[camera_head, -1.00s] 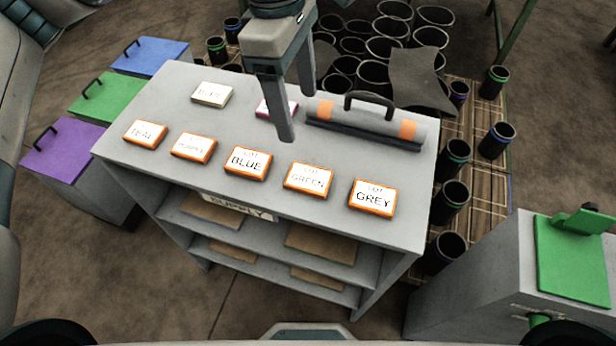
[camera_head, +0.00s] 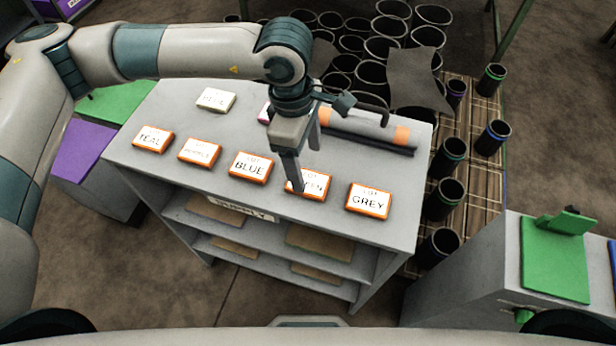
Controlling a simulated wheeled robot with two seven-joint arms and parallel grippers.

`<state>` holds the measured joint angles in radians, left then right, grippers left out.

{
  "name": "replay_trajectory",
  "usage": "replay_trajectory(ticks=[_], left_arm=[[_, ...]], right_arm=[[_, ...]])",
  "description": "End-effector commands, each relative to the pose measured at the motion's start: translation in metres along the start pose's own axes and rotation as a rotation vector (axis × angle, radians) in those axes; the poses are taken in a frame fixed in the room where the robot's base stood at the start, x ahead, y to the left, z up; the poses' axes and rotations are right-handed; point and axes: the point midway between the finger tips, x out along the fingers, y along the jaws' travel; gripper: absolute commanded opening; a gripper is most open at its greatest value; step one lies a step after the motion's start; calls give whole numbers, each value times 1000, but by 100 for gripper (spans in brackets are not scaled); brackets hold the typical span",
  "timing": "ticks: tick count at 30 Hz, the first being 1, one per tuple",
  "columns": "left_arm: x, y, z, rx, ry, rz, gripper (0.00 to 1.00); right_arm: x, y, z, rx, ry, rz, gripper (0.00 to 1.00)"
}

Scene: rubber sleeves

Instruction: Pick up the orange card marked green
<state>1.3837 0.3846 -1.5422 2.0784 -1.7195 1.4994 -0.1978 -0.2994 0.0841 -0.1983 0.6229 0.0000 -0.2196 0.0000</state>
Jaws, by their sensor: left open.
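The orange card marked green (camera_head: 317,185) lies flat on the grey shelf top, between the orange card marked blue (camera_head: 250,167) and the orange card marked grey (camera_head: 369,200). My left gripper (camera_head: 306,170) points down over the green card, its fingers apart and empty. One finger covers the left part of the card and its lettering. I cannot tell whether the fingertip touches the card. My right gripper is not in view.
Orange cards marked teal (camera_head: 153,139) and purple (camera_head: 199,151) lie to the left. A pale card (camera_head: 216,100) and a handled grey roll with orange bands (camera_head: 365,130) are behind. Black sleeves (camera_head: 449,154) stand at right. A green-topped box (camera_head: 555,260) stands at front right.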

Motion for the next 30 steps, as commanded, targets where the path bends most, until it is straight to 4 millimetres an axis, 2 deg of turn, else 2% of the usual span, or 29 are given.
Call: replay_trajectory(ticks=[11, 16, 24, 30], left_arm=[[2, 0, 0, 0, 0, -1, 70], [8, -2, -1, -1, 0, -3, 70], [35, -5, -4, -2, 0, -5, 70], [52, -4, -5, 0, 0, -1, 70]], right_arm=[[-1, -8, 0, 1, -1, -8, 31], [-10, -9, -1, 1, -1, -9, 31], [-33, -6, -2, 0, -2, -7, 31], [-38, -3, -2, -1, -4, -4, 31]])
